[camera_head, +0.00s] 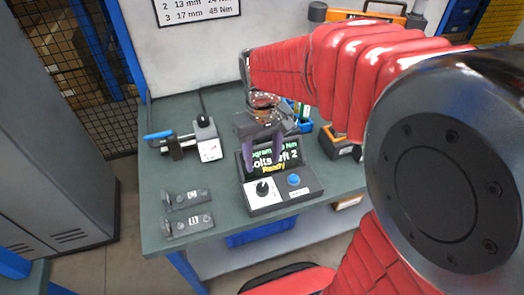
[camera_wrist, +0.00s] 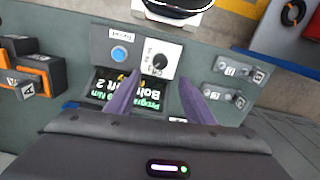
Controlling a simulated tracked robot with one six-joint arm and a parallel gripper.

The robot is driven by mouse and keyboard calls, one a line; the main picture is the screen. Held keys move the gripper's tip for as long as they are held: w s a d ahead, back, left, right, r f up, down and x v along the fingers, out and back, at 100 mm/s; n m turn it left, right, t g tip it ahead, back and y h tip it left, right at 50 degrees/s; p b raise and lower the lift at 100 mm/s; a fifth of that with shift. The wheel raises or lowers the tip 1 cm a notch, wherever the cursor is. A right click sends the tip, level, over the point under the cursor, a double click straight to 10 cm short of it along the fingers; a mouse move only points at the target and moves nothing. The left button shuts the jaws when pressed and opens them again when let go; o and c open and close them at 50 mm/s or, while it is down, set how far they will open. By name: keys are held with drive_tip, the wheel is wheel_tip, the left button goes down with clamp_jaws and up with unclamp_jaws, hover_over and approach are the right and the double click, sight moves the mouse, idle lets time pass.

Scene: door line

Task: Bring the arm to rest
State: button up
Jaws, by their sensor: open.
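My arm in its red cover reaches in from the right in the head view, over the green bench. My gripper (camera_head: 262,155) hangs above the control box, in front of the upper part of its screen; it also shows in the wrist view (camera_wrist: 158,80). Its two purple fingers are apart, with nothing seen between them. The control box (camera_head: 284,198) has a screen with "Bolts left 2" and "Ready" legible, a black knob (camera_head: 262,188) and a blue button (camera_head: 294,180). Whether the fingers touch the box is hard to tell; they appear above it.
The bench top (camera_head: 160,205) carries a tool with a blue handle (camera_head: 160,135) at the left and two small labelled brackets (camera_head: 187,198) at front left. Black-and-orange blocks (camera_wrist: 38,72) sit on the box's other side. A grey cabinet (camera_head: 50,150) stands left of the bench.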

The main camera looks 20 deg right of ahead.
drive_tip(key=shift+r, duration=0.75)
drive_tip(key=s+r+m+t, duration=0.1)
drive_tip(key=s+r+t, duration=0.4)
drive_tip(key=s, duration=0.6)
drive_tip(key=shift+s+a+r+t, duration=0.15)
drive_tip(key=shift+a+r+t, duration=0.15)
drive_tip(key=shift+r, duration=0.35)
